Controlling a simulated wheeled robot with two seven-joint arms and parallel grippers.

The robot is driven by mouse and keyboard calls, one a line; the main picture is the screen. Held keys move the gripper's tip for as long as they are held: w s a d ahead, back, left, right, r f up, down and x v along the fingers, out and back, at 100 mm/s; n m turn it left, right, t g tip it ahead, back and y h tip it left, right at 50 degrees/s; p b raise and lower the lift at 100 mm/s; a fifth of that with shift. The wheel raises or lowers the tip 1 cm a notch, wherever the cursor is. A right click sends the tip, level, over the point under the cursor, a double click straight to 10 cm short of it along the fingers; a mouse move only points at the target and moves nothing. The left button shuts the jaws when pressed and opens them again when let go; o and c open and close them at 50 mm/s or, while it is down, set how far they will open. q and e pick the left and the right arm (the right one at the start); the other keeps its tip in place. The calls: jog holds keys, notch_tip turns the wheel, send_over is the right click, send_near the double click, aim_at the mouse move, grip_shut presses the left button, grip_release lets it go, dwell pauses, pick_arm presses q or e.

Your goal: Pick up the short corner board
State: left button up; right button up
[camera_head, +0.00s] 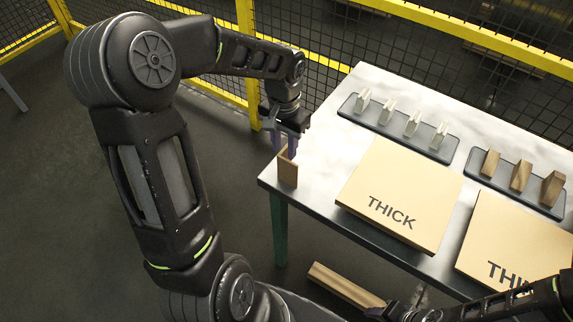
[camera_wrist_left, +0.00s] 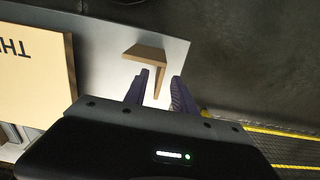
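The short corner board (camera_head: 287,172) is a small brown L-shaped piece standing upright at the left corner of the table. In the left wrist view the short corner board (camera_wrist_left: 147,52) shows its L-shaped edge, with one flange reaching in between the fingers. My left gripper (camera_head: 284,148) is right over it, pointing down. In the left wrist view the left gripper's fingers (camera_wrist_left: 160,92) are apart, with a gap on each side of the flange. My right gripper (camera_head: 392,312) is at the bottom edge, at the end of a longer brown board; its fingers are not clear.
The longer brown board (camera_head: 340,284) shows below the table's front edge. On the steel table (camera_head: 325,150) lie two tan panels, one marked THICK (camera_head: 400,190) and another (camera_head: 520,240) partly hidden. A rack of pale pieces (camera_head: 400,128) and a rack of brown pieces (camera_head: 515,184) stand behind them.

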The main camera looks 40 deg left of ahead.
pick_arm(q)
notch_tip(320, 180, down, 5)
jog(key=shift+r+p, duration=0.1)
jog(key=shift+p, duration=0.3)
jog(key=shift+c, duration=0.3)
grip_shut()
dwell(0.5)
